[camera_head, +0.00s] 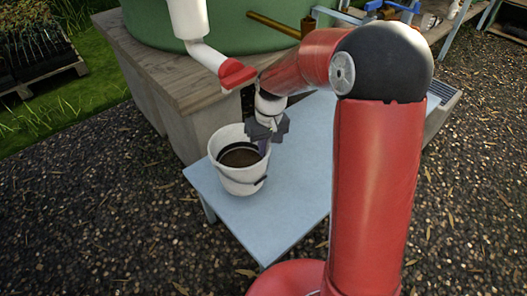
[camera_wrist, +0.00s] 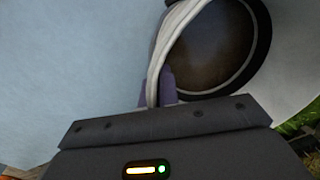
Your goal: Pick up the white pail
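The white pail (camera_head: 229,178) stands on the light blue table in the head view, with dark brown stuff inside and a dark handle against its side. My gripper (camera_head: 264,147) points down at the pail's right rim. In the wrist view the pail's pale rim (camera_wrist: 181,27) runs between the purple fingers of my gripper (camera_wrist: 157,91), which sit close together on either side of it. The gripper looks shut on the rim. The fingertips' contact is partly hidden. The pail looks upright, and I see no clear gap beneath it.
The light blue table (camera_head: 262,215) is bare in front of and right of the pail. A wooden-topped block (camera_head: 165,75) carrying a big green tank (camera_head: 245,30) stands close behind. Dark gravel surrounds the table. A pallet with dark goods (camera_head: 35,60) is at the far left.

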